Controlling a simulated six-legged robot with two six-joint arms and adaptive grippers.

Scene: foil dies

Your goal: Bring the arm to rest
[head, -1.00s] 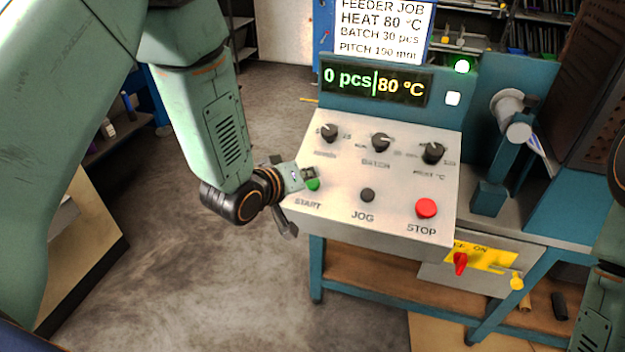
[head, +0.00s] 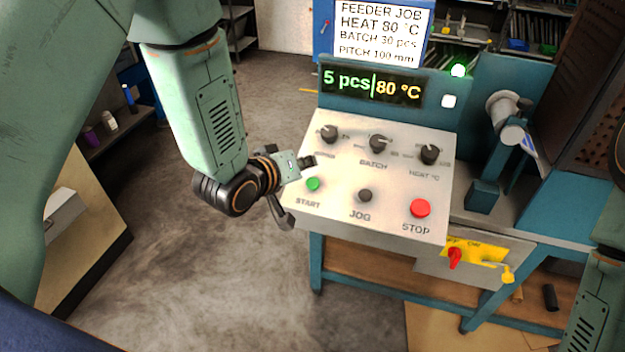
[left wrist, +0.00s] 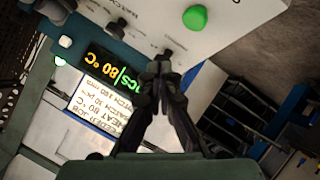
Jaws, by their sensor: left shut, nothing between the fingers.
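My left gripper (head: 308,161) is shut and empty, just off the upper left of the control panel (head: 335,215). The green START button (head: 313,184) shows clear below its fingertips. In the left wrist view the closed fingertips (left wrist: 162,62) point toward a black knob, with the green button (left wrist: 195,17) up and to the right, apart from them. The display (head: 372,86) reads 5 pcs and 80 °C.
The panel carries three black knobs, a black JOG button (head: 365,196) and a red STOP button (head: 420,208). A red switch (head: 454,258) sits on a yellow plate below. A bench with a grey cylinder stands on the right. Open floor (head: 215,270) lies left of the panel.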

